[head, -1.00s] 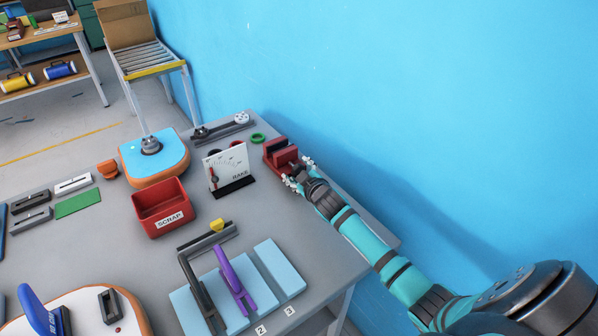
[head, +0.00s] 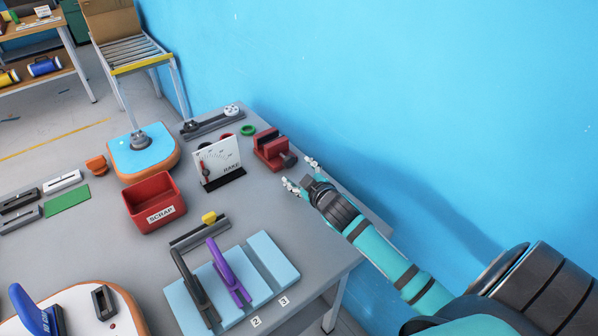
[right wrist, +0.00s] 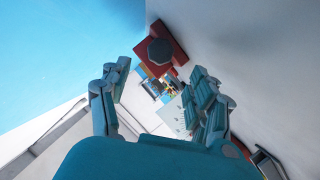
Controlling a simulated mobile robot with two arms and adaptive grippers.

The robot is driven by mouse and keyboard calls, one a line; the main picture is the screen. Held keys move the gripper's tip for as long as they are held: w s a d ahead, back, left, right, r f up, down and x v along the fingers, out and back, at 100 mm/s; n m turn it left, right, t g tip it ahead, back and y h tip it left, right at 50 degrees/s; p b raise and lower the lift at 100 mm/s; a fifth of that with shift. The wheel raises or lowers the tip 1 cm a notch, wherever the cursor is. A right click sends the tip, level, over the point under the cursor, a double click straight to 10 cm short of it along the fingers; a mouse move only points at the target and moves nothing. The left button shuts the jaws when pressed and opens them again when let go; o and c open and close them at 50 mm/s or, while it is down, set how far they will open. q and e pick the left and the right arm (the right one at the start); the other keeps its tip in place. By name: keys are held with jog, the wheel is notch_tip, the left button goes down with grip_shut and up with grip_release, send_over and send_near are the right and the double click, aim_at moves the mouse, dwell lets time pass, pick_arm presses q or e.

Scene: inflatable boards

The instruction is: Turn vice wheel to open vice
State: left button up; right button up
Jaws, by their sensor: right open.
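The red vice (head: 271,149) stands at the far right corner of the grey table, near the blue wall. Its dark grey wheel (head: 289,159) is on the side facing my right gripper. In the right wrist view the wheel (right wrist: 159,51) shows dark and faceted in front of the red vice body (right wrist: 175,57), beyond the fingertips. My right gripper (head: 303,174) is open and empty, just short of the wheel and apart from it. The fingers also show spread in the right wrist view (right wrist: 158,84). My left gripper is not in view.
The white gauge board (head: 217,162) stands left of the vice, with a green ring (head: 248,130) behind. A red scrap bin (head: 155,203) and light blue pads (head: 265,262) with black and purple handles are nearer. The blue wall (head: 400,90) runs close along the right.

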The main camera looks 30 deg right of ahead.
jog(key=s+d+m, duration=0.1)
jog(key=d, duration=0.1)
jog(key=s+d+m+y+b, duration=0.1)
jog(key=s+d, duration=0.1)
jog(key=s+d+m+y+b, duration=0.1)
jog(key=s+d, duration=0.1)
jog(key=shift+s+f+m, duration=0.15)
jog(key=shift+f+m, duration=0.15)
jog(key=shift+s+d+r+m+g+y+b, duration=0.15)
jog(key=shift+s+d+r+m+y+b, duration=0.05)
jog(key=shift+s+r+m+y+b, duration=0.3)
jog(key=shift+s+d+r+m+g+y+b, duration=0.15)
jog(key=shift+s+r+m+y+b, duration=0.2)
jog(key=shift+s+r+m, duration=0.25)
jog(key=a+r+m+y, duration=0.1)
jog(key=r, duration=0.1)
jog(key=b, duration=0.1)
send_near(291, 162)
jog(key=shift+m, duration=0.3)
jog(key=x, duration=0.9)
jog(key=shift+w, duration=0.25)
